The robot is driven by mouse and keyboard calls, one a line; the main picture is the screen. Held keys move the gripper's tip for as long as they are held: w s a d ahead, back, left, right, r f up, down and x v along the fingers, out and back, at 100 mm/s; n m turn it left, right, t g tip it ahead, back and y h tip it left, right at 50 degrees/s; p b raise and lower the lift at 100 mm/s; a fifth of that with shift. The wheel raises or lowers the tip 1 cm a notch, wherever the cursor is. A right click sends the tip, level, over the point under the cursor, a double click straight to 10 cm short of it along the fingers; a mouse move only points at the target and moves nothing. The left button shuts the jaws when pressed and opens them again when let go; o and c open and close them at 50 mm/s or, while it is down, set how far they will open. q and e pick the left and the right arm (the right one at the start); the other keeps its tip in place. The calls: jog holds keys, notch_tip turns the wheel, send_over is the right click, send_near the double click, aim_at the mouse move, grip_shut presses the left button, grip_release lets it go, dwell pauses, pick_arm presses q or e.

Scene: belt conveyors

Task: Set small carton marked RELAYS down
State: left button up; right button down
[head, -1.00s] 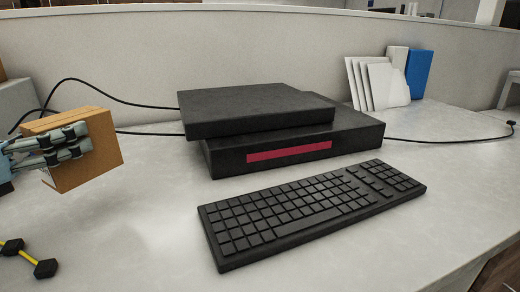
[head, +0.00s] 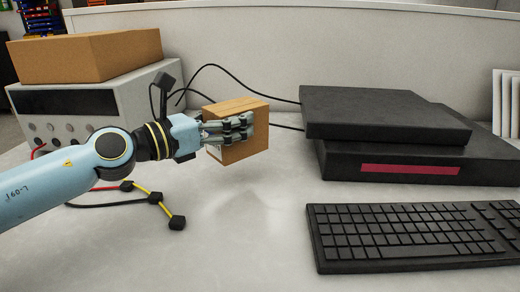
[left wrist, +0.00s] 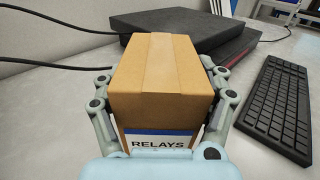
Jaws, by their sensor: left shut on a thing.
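The small carton marked RELAYS (head: 252,148) is a brown cardboard box. My left gripper (head: 232,130) is shut on it, with fingers along its sides. In the head view the carton appears held a little above the pale desk (head: 240,225), with a faint shadow below. In the left wrist view the carton (left wrist: 155,70) sits upright between the fingers (left wrist: 158,112), and part of its RELAYS label with a blue band shows. Its underside is hidden. My right gripper is not in view.
Two stacked black boxes (head: 385,115) stand right of the carton, with a black keyboard (head: 410,235) in front. A larger brown carton (head: 90,55) rests on a grey instrument (head: 70,110) at left. Cables and a yellow-black lead (head: 165,208) lie nearby. The desk below the carton is clear.

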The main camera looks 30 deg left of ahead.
aim_at(257, 144)
pick_arm(q)
jog(key=d+f+b, duration=0.1)
jog(key=f, duration=0.1)
jog(key=w+d+f+b, duration=0.1)
jog(key=d+f, duration=0.1)
jog(key=f, duration=0.1)
jog(key=w+d+f+b, duration=0.1)
jog(key=d+f, duration=0.1)
jog(key=shift+w+f+b, duration=0.2)
jog(key=shift+f+b, duration=0.05)
jog(key=shift+b, duration=0.15)
jog(key=shift+r, duration=0.1)
jog(key=shift+f, duration=0.2)
jog(key=o, duration=1.5)
